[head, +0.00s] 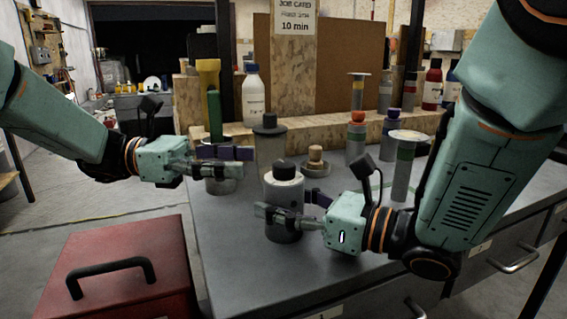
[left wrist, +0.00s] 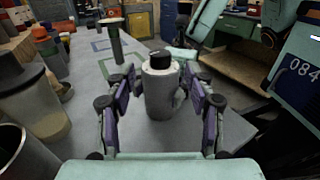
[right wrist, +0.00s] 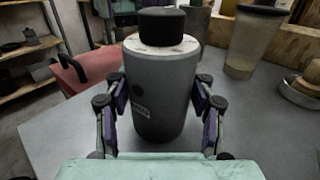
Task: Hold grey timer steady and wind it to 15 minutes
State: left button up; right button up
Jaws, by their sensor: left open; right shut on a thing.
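The grey timer (head: 284,190) stands upright on the grey bench, a dark cylinder with a pale top and a black knob (head: 283,170). My right gripper (head: 283,208) is shut on its body from the right, below the knob. In the right wrist view the timer (right wrist: 158,95) fills the space between the fingers, with the knob (right wrist: 162,30) above them. My left gripper (head: 246,162) is open and empty, left of the timer and apart from it. In the left wrist view the timer (left wrist: 158,90) shows ahead between the spread fingers. The dial marks are too small to read.
A tall dark-lidded cup (head: 270,145) stands behind the timer, and a metal cup (head: 222,182) is by my left gripper. A dish with a wooden knob (head: 315,168) is behind right. A red toolbox (head: 120,270) is front left. A job card (head: 295,18) reads 10 min.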

aim_at(284, 163)
pick_arm(q)
jog(key=d, duration=0.5)
jog(key=s+d, duration=0.1)
jog(key=d, duration=0.2)
jog(key=shift+a, duration=0.1)
grip_shut()
dwell(0.4)
